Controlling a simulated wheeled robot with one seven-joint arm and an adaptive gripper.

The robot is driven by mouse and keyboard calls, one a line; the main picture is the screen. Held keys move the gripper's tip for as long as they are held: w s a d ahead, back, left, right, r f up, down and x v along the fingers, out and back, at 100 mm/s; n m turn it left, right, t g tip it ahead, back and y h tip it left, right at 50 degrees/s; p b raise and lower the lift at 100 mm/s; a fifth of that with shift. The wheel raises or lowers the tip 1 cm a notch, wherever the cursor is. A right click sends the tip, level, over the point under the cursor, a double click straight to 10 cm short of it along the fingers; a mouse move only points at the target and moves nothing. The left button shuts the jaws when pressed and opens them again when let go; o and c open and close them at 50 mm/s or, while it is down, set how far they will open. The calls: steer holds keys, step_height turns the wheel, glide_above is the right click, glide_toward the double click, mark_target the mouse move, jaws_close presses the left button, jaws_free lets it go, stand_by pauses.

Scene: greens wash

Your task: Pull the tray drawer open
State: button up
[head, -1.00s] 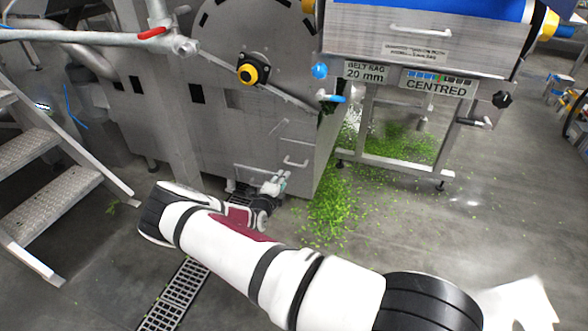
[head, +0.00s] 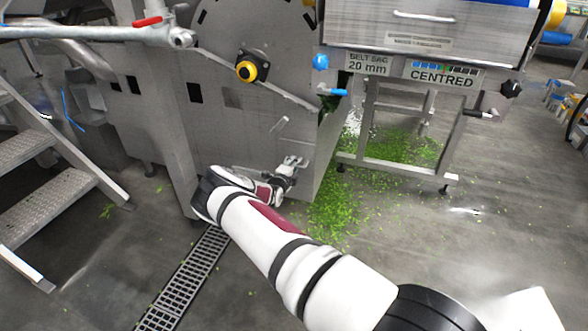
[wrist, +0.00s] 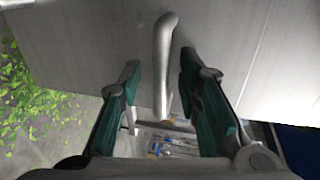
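The tray drawer's front looks to be the low grey steel panel of the machine. Its bar handle (wrist: 164,62) stands out from the panel in the wrist view. My gripper (head: 294,161) is at this handle in the head view and mostly hides it. In the wrist view the two teal-padded fingers of my gripper (wrist: 160,95) are apart, one on each side of the bar. Gaps show between the bar and both pads. I see no clear gap at the panel's edges in the head view.
A steel frame stand (head: 400,167) is to the right, with spilled green leaf bits (head: 335,205) on the floor beside it. Metal steps (head: 45,165) stand at the left. A floor grating (head: 185,280) runs below my arm. Small coloured items (wrist: 172,145) show below the fingers, unclear what.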

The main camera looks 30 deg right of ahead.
jaws_close()
steer(key=shift+a, duration=0.1)
